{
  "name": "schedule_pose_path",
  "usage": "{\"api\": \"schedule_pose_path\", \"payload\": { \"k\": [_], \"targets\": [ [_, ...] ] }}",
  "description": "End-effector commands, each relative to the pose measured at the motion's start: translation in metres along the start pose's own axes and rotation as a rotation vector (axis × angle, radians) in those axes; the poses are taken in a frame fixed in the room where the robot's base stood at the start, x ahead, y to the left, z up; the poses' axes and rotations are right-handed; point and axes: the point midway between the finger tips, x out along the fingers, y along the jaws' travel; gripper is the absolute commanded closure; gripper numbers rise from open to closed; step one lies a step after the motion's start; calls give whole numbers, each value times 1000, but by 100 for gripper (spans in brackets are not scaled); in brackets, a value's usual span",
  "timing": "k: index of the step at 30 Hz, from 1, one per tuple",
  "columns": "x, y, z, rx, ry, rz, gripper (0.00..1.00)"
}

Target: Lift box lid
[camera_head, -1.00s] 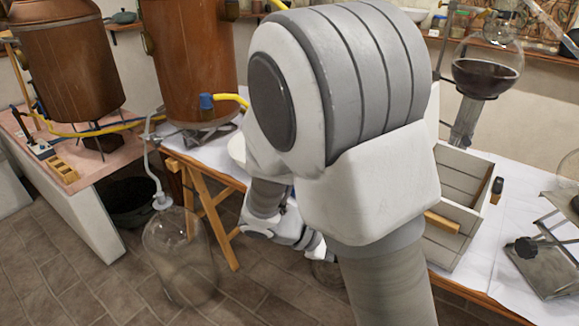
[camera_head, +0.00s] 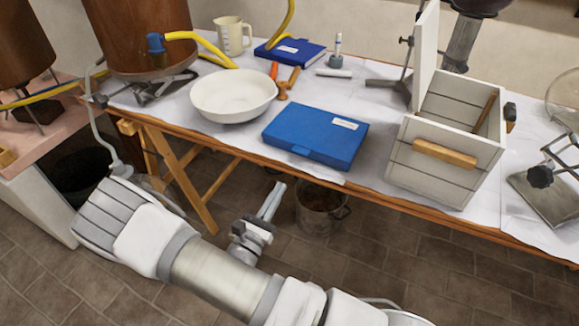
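A closed blue box (camera_head: 305,132) with a white label and a small front latch lies near the table's front edge, in the middle of the view. To its right stands a white wooden box (camera_head: 428,178) with a wooden front handle (camera_head: 445,153). Its top is open, and a white panel (camera_head: 426,55) stands upright at its back left. My gripper (camera_head: 275,200) is in front of and below the table edge, left of and nearer than the blue box, touching nothing visible. Its fingers look close together, but the gap is unclear.
A white bowl (camera_head: 233,95) is left of the blue box. A jug (camera_head: 233,36), orange-handled tools (camera_head: 284,80) and a blue book (camera_head: 290,50) lie behind. A metal pot (camera_head: 322,208) stands on the floor below the table (camera_head: 385,205). A lab stand (camera_head: 545,190) is at right.

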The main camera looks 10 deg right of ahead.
Motion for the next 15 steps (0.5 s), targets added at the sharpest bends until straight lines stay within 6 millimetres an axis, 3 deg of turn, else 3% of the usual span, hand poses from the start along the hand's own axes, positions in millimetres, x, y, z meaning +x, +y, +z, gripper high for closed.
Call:
{"api": "schedule_pose_path", "payload": {
  "k": [5,15],
  "targets": [
    [21,-1,0,0,-3,-3,100],
    [80,-1,-1,2,-2,-4,100]
  ]
}}
